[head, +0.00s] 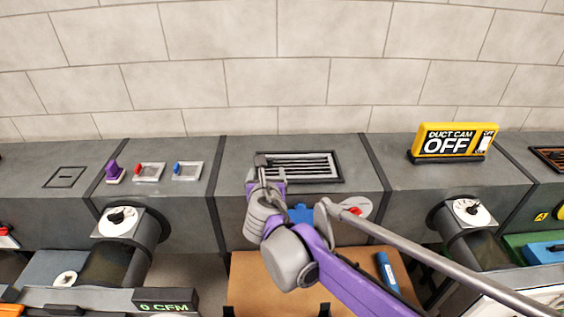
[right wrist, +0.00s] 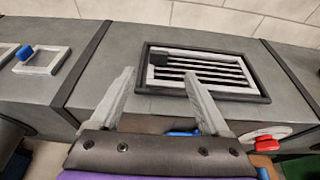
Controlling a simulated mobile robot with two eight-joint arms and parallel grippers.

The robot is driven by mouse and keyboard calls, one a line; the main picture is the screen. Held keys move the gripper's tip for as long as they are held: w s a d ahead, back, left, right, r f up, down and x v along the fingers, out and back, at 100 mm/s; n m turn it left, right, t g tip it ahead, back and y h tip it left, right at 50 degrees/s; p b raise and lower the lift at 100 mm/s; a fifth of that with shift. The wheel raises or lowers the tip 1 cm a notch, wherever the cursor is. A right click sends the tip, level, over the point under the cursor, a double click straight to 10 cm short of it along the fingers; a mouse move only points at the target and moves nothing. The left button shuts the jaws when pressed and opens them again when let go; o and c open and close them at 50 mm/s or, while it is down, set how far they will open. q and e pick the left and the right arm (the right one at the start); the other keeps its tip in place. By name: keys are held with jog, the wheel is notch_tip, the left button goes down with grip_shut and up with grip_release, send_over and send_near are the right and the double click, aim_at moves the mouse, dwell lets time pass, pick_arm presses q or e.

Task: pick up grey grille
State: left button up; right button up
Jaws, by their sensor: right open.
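The grey grille (head: 305,165) has a light frame and several slats. It lies inside a dark rectangular surround on top of the grey duct (head: 365,185). In the right wrist view the grille (right wrist: 205,74) is just beyond my fingers, at the upper right. My right gripper (head: 262,163) is at the grille's left end in the head view. In the right wrist view its two fingers (right wrist: 158,78) are spread with nothing between them. I cannot tell whether the fingers touch the surround. My left gripper is not in view.
A blue-knobbed square (head: 187,171), a red-knobbed square (head: 149,172) and a purple piece (head: 114,172) sit on the duct to the left. A yellow "DUCT CAM OFF" sign (head: 452,140) stands at the right. A brown board (head: 245,285) lies below the duct.

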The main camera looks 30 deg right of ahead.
aim_at(267, 171)
jog(key=x, duration=0.3)
jog(key=shift+w+d+f, duration=0.15)
jog(key=shift+w+d, duration=0.05)
jog(key=shift+d, duration=0.1)
jog(key=x, duration=0.5)
jog(key=shift+w+f, duration=0.1)
jog(key=shift+w, duration=0.35)
jog(key=shift+a, duration=0.1)
grip_shut()
